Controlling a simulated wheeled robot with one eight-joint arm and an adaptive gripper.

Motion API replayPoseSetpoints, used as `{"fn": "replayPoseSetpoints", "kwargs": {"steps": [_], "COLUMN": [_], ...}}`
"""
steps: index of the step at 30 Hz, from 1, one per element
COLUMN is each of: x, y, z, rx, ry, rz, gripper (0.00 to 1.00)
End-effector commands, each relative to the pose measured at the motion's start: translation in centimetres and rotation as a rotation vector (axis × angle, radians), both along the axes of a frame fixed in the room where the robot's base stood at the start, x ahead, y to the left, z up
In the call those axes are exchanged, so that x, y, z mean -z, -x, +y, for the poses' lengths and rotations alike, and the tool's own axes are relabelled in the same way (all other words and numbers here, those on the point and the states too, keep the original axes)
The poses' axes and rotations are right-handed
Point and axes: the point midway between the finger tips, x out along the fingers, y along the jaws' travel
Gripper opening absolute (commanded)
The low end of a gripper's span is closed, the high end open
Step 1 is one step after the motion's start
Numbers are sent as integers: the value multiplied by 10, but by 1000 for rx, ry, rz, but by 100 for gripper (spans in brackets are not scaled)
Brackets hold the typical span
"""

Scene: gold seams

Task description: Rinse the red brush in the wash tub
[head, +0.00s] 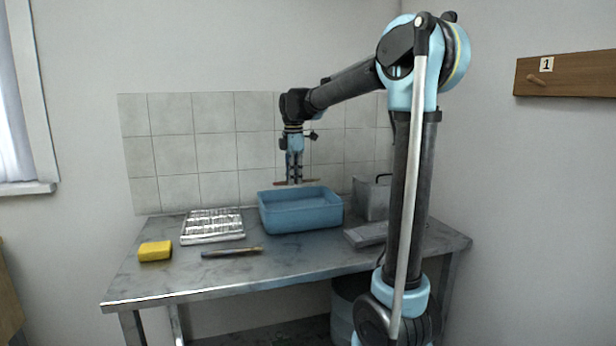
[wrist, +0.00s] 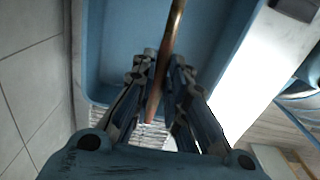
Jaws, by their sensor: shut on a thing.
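The wash tub (head: 300,217) is a blue rectangular basin on the metal table; its interior also fills the upper part of the wrist view (wrist: 112,45). My gripper (head: 294,181) points down above the tub. It is shut on a thin brush (head: 309,181) with a reddish-brown handle, held roughly level just above the tub's back rim. In the wrist view the handle (wrist: 176,22) passes between the fingers (wrist: 163,68). I cannot tell which end carries the bristles or their colour. Any water in the tub is not clear.
A silvery ribbed rack (head: 213,226) stands left of the tub. A yellow sponge (head: 155,251) and another brush (head: 232,251) lie towards the front left. A grey container (head: 371,199) and a flat grey block (head: 366,235) are right of the tub. A tiled wall (head: 211,153) rises behind.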

Motion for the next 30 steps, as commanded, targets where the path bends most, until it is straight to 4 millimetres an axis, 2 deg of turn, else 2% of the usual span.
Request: {"fn": "replayPoseSetpoints", "kwargs": {"steps": [17, 30], "x": [2, 32], "y": [-1, -1], "z": [-3, -3], "rx": [4, 4], "ry": [0, 0], "rz": [0, 0], "gripper": [1, 1]}}
